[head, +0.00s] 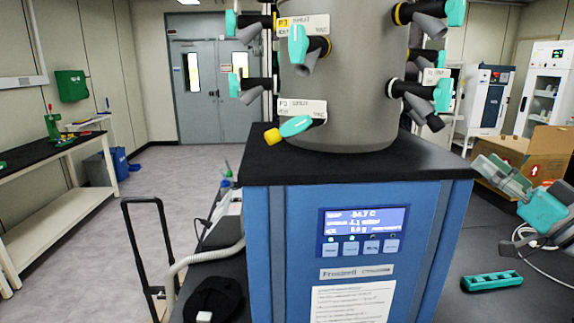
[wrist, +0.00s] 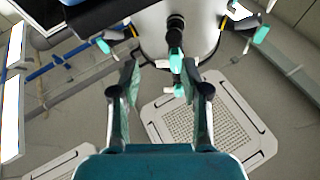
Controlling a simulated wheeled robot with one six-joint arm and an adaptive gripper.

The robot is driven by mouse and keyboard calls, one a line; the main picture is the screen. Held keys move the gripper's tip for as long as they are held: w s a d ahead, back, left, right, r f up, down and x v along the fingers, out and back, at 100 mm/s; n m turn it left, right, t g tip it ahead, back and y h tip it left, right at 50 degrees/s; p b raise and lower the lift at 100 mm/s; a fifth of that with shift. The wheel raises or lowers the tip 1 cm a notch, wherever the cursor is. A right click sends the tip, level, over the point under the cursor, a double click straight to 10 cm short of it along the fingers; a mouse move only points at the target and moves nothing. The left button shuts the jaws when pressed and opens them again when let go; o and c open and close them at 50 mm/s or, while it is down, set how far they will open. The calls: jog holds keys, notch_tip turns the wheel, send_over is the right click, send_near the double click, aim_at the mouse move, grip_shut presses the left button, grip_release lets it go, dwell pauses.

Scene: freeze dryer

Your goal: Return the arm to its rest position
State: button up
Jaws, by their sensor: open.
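My gripper (wrist: 162,68) is open and empty in the wrist view, its two fingers spread apart. A black valve with a teal handle (wrist: 176,62) on the freeze dryer's drum (wrist: 205,25) shows beyond and between the fingers. I cannot tell the exact gap, but no contact shows. In the head view, teal and grey parts of my arm (head: 545,211) reach in from the right edge, right of the blue freeze dryer (head: 268,255). The grey drum (head: 345,90) stands on its black top with several teal-handled valves; one lower-left valve (head: 295,127) has a yellow tip.
A teal rack (head: 491,281) lies on the dark bench right of the dryer. An open cardboard box (head: 545,150) stands behind my arm. A black cap (head: 212,300) and hose (head: 190,262) are at left. The floor (head: 180,185) at left is mostly clear.

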jog(key=a+f+m+h, duration=0.2)
jog(key=f+m+h, duration=0.15)
jog(key=f, duration=0.75)
jog(key=a+f+m+h, duration=0.2)
jog(key=f+m+h, duration=0.15)
jog(key=f, duration=0.75)
jog(key=s+a+f+m+g+h, duration=0.1)
jog(key=s+a+f+h, duration=0.2)
jog(key=f, duration=0.5)
jog(key=s+a+f+m+g, duration=0.1)
jog(key=s+a+f, duration=0.2)
jog(key=s+f, duration=0.4)
jog(key=s+a+f+n+g+h, duration=0.1)
jog(key=s+a+f, duration=0.2)
jog(key=s+f, duration=0.35)
jog(key=s+a+f+g, duration=0.2)
jog(key=s+a+f, duration=0.2)
jog(key=s, duration=0.5)
jog(key=s+a+n+y, duration=0.1)
jog(key=s+a+n, duration=0.1)
jog(key=s, duration=0.7)
jog(key=s+a+r+n, duration=0.1)
jog(key=s+a+n, duration=0.1)
jog(key=s, duration=0.7)
jog(key=shift+r+n+g+y, duration=0.2)
jog(key=shift+n+g+y, duration=0.2)
jog(key=shift+a, duration=0.1)
dwell(0.5)
